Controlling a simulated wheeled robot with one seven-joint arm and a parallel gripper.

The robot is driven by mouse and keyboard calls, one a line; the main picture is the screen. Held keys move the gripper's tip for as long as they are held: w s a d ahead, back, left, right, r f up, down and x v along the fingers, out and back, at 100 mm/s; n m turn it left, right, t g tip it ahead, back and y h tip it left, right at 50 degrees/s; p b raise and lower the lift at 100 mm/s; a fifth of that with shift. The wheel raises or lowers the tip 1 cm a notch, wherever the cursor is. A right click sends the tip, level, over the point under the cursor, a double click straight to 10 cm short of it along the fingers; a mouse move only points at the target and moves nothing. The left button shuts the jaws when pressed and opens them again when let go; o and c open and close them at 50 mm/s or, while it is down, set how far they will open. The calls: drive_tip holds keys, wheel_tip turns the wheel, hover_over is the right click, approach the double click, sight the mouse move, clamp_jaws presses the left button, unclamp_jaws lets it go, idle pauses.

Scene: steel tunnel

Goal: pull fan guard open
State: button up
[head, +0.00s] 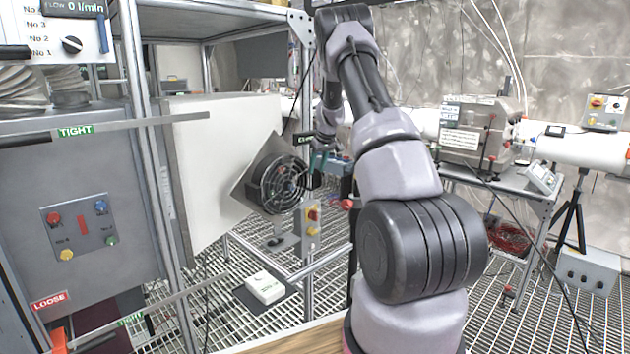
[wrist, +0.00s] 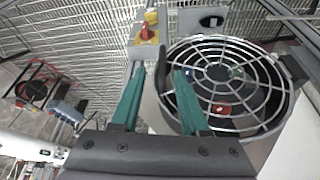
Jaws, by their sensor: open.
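The fan guard (head: 277,184) is a round wire cage on the fan at the corner of a pale duct, left of my gripper in the head view. In the wrist view the guard (wrist: 222,85) fills the right side, with concentric silver rings and spokes; red and green parts show behind it. A dark tab (wrist: 163,72) stands at its left rim. My gripper (wrist: 160,75) is open, its two teal fingers pointing toward that rim. The tab appears between the fingertips; I cannot tell whether they touch it. In the head view my gripper (head: 318,160) is small, beside the guard's right edge.
A control box with red and yellow knobs (wrist: 147,28) stands close beyond the fingers; it shows below the fan in the head view (head: 311,217). A metal frame post (head: 307,275) stands near it. A white box (head: 265,288) lies low. A bench with equipment (head: 475,135) stands right.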

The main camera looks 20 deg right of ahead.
sight(313, 189)
drive_tip(key=x, duration=0.6)
drive_tip(key=shift+w+a+f, duration=0.15)
drive_tip(key=shift+a+f, duration=0.05)
drive_tip(key=shift+f, duration=0.05)
clamp_jaws()
idle(1.2)
